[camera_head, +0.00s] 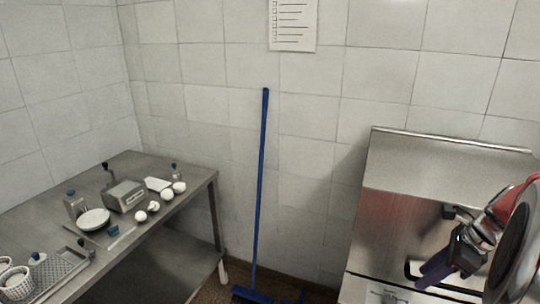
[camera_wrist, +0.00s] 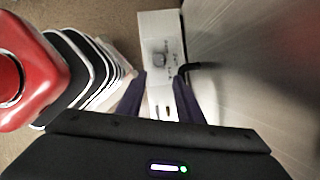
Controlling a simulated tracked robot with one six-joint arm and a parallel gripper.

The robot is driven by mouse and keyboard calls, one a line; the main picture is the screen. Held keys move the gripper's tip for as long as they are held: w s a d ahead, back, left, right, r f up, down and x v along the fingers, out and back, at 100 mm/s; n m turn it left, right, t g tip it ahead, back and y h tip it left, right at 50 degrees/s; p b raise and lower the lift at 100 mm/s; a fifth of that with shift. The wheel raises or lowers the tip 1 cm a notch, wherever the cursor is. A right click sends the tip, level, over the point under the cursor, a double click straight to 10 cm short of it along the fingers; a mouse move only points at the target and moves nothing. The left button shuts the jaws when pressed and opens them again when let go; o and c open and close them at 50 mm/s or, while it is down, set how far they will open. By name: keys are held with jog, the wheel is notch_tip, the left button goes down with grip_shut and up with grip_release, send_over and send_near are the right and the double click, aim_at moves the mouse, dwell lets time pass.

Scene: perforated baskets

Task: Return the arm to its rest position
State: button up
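My gripper (camera_head: 430,278) is at the lower right in the head view, in front of the metal unit. Its dark purple fingers point down and to the left. In the wrist view my gripper (camera_wrist: 163,88) has its two fingers well apart, with nothing held between them. My arm's red and black parts show at the right edge of the head view.
The metal unit (camera_head: 400,215) has a black handle (camera_head: 411,268) close to my gripper; the handle (camera_wrist: 197,67) shows beside the right finger too. A steel table (camera_head: 190,222) with baskets and several small items stands left. A blue broom (camera_head: 260,190) leans on the wall.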

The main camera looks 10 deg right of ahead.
jog(key=s+a+r+n+h, duration=0.1)
jog(key=s+a+r+n, duration=0.1)
jog(key=a+n, duration=0.7)
jog(key=s+a+r+n+t+h, duration=0.1)
jog(key=s+a+r+n, duration=0.1)
jog(key=a+n, duration=0.7)
jog(key=s+a+r+n+t, duration=0.1)
jog(key=s+a+r+n, duration=0.1)
jog(key=a+n, duration=0.7)
jog(key=a, duration=0.5)
jog(key=shift+r+n+h, duration=0.35)
jog(key=shift+n+h, duration=0.05)
